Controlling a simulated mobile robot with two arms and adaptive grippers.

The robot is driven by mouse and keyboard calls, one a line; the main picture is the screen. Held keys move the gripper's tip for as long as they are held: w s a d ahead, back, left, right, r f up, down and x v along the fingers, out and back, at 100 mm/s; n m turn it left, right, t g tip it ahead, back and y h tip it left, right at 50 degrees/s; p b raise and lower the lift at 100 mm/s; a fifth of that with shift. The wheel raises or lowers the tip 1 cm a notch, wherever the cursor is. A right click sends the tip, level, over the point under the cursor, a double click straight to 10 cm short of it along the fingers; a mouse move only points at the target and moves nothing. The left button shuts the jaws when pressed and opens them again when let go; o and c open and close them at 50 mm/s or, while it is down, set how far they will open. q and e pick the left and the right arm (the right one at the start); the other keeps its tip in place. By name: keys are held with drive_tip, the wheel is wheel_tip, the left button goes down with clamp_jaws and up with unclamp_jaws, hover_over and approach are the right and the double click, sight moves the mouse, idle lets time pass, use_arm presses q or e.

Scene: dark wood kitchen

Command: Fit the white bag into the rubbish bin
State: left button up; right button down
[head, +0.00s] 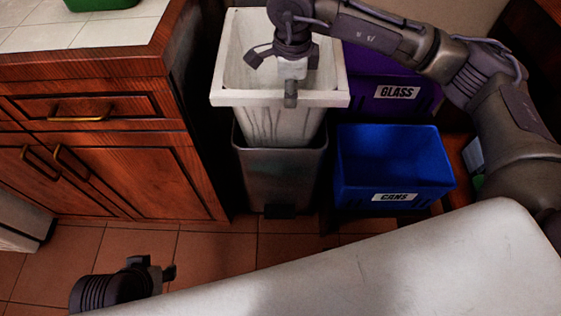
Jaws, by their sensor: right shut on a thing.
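The white bag (270,124) stands upright with a wide, square open rim. Its lower part is inside the grey rubbish bin (282,182); its upper part and rim stick out well above the bin's edge. My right gripper (289,84) reaches down over the bag's opening and is shut on the bag near its front rim; the exact contact is partly hidden by the gripper. My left gripper (153,270) is low at the bottom left, over the floor and away from the bag; I cannot tell its finger gap.
A blue "CANS" crate (394,155) stands right of the bin, with a purple "GLASS" crate (396,92) behind it. A wooden cabinet (92,165) stands to the left. Tiled floor (215,255) is free in front of the bin.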

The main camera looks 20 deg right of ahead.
wheel_tip(320, 180, down, 5)
drive_tip(key=b, duration=0.2)
drive_tip(key=p, duration=0.2)
approach(288, 136)
drive_tip(key=s, duration=0.2)
drive_tip(key=shift+g, duration=0.4)
drive_tip(key=f, duration=0.4)
drive_tip(key=f+b, duration=0.1)
drive_tip(key=f, duration=0.1)
drive_tip(key=shift+a, duration=0.3)
wheel_tip(288, 136, down, 4)
drive_tip(key=shift+f+b, duration=0.1)
drive_tip(key=shift+b, duration=0.4)
use_arm(q)
drive_tip(key=w+d+r+t+h, duration=0.1)
drive_tip(key=w+d+r+t, duration=0.1)
drive_tip(key=w, duration=0.3)
drive_tip(key=w+d+r+t+h, duration=0.1)
drive_tip(key=w+r+t, duration=0.2)
drive_tip(key=w+t, duration=0.2)
drive_tip(key=shift+w+d+r, duration=0.3)
drive_tip(key=shift+w+d, duration=0.1)
drive_tip(key=shift+w, duration=0.05)
use_arm(e)
drive_tip(key=shift+f, duration=0.1)
